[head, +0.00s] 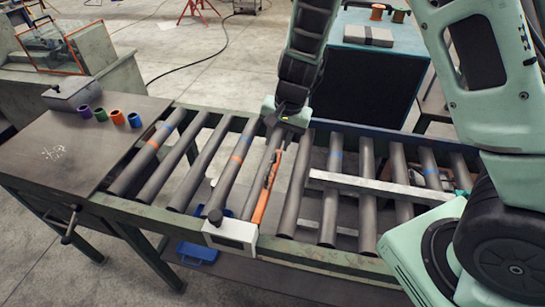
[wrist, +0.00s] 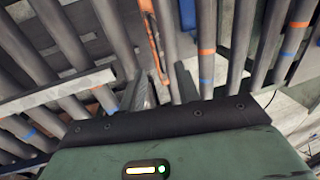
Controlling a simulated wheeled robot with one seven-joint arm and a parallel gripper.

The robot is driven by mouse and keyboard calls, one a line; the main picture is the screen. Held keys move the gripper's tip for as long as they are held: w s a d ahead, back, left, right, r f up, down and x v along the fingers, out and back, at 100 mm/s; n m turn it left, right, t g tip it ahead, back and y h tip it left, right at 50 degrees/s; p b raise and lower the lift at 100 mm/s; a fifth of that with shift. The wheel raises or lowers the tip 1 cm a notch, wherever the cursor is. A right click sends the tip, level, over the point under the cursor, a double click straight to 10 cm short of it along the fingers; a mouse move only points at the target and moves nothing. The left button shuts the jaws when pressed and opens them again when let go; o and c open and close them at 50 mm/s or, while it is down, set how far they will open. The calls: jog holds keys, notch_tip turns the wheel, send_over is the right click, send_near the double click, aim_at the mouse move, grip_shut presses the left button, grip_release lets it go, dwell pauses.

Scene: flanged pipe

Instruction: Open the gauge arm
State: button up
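The orange gauge arm (head: 265,188) is a long thin bar lying along the rollers, reaching back from a white box (head: 231,236) at the near rail. In the wrist view the orange bar (wrist: 152,42) runs from the top towards the space between my fingers. My gripper (head: 284,122) is over the far part of the roller table, near the far end of the bar. In the wrist view my gripper (wrist: 162,80) shows two dark fingers apart, with a gap between them. I cannot tell whether either finger touches the bar.
Rollers (head: 330,190) with orange and blue bands surround the bar. A pale beam (head: 385,188) lies across the rollers on the right. A side table (head: 70,145) on the left holds several coloured cups and a grey box. A blue case (head: 198,253) is below the rail.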

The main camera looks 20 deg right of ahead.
aim_at(271, 163)
jog(key=f, duration=0.4)
jog(key=a+f, duration=0.1)
jog(key=f, duration=0.2)
jog(key=shift+w+a, duration=0.1)
jog(key=shift+w, duration=0.3)
grip_shut()
